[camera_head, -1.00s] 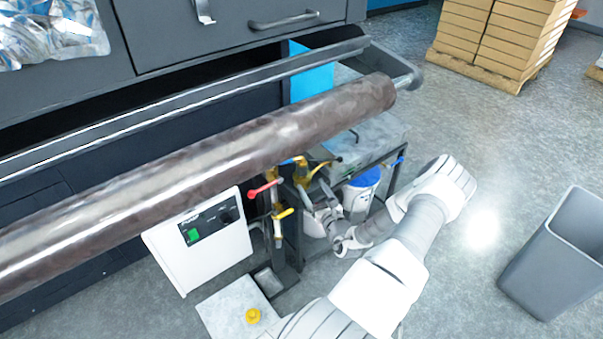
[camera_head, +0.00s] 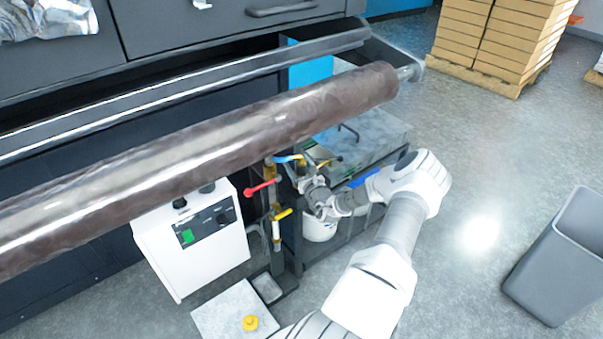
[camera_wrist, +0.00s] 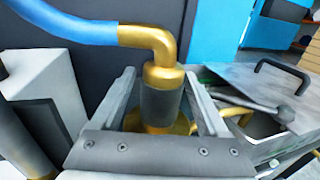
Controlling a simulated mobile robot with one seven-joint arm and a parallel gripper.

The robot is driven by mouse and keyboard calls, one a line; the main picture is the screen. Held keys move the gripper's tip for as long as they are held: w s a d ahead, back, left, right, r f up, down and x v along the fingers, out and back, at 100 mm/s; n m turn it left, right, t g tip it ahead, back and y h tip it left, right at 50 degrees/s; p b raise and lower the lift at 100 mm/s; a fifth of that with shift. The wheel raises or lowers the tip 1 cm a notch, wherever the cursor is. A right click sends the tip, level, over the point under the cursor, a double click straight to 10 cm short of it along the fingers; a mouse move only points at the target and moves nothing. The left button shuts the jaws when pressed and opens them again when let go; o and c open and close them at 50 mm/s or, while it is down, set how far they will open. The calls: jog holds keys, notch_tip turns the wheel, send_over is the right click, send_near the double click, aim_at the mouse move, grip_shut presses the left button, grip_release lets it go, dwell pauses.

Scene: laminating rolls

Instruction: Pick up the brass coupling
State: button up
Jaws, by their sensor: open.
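The brass coupling (camera_wrist: 163,75) stands upright in the wrist view, with a brass elbow on top, a dark grey sleeve in its middle and a brass base below. A blue hose (camera_wrist: 70,25) runs from the elbow to the left. My gripper (camera_wrist: 162,85) is open, with one finger on each side of the coupling; I cannot tell whether either touches it. The gripper body hides the lowest part of the base. In the head view the coupling (camera_head: 302,161) shows small beside my gripper (camera_head: 304,176), partly hidden.
A large film roll (camera_head: 200,165) spans above the work spot. A red-handled valve (camera_head: 262,187) and a white control box (camera_head: 192,245) stand to the left. A grey lidded tank (camera_head: 375,138) lies to the right. A grey bin (camera_head: 560,260) stands on open floor.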

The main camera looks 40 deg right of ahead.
jog(key=shift+c, duration=0.3)
grip_shut()
